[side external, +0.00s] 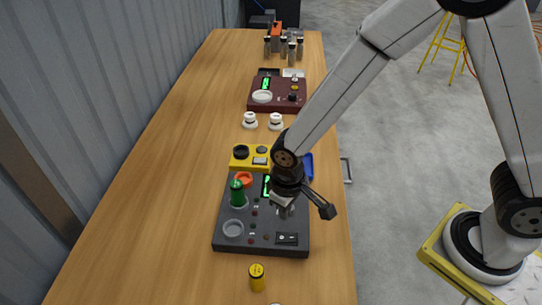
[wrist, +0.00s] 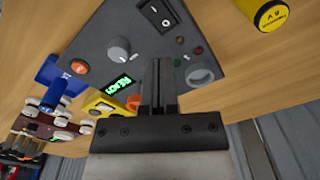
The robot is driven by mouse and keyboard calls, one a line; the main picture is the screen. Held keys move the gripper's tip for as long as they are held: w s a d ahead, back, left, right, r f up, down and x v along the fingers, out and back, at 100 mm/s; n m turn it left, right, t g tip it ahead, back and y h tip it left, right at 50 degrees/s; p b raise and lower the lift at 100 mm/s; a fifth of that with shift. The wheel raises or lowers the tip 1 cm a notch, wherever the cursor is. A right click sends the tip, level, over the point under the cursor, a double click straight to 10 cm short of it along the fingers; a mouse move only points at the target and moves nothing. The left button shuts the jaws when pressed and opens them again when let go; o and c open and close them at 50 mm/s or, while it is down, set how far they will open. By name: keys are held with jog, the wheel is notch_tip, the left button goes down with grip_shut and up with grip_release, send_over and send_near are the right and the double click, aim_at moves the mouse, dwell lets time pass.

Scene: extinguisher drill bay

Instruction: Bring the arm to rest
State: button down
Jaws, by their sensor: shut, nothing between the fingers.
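My gripper (side external: 284,211) hangs over the right part of a dark grey control panel (side external: 225,243) in the side view. In the wrist view its two fingers (wrist: 158,85) are together with nothing between them. They point over the panel (wrist: 112,22), which carries a rocker switch (wrist: 160,12), a round knob (wrist: 119,48) and a lit green display (wrist: 115,85). I cannot tell whether the fingertips touch the panel. A green cylinder (side external: 237,193) stands upright on the panel's left side, beside an orange ring (side external: 245,178).
A yellow cylinder (side external: 257,277) stands in front of the panel. Behind it are a yellow box (side external: 240,162), a blue item (side external: 308,166), two white knobs (side external: 250,120) and a dark red panel (side external: 256,106). A corrugated wall (side external: 120,90) borders the wooden bench (side external: 160,200); its left side is clear.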

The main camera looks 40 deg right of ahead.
jog(key=s+d+r+m+t, duration=0.1)
jog(key=d+r, duration=0.3)
jog(key=d, duration=0.4)
jog(key=s+d+r+m+t, duration=0.1)
jog(key=s+d+r, duration=0.2)
jog(key=d, duration=0.5)
jog(key=shift+s+r+m, duration=0.35)
jog(key=shift+r+m, duration=0.05)
jog(key=shift+r, duration=0.45)
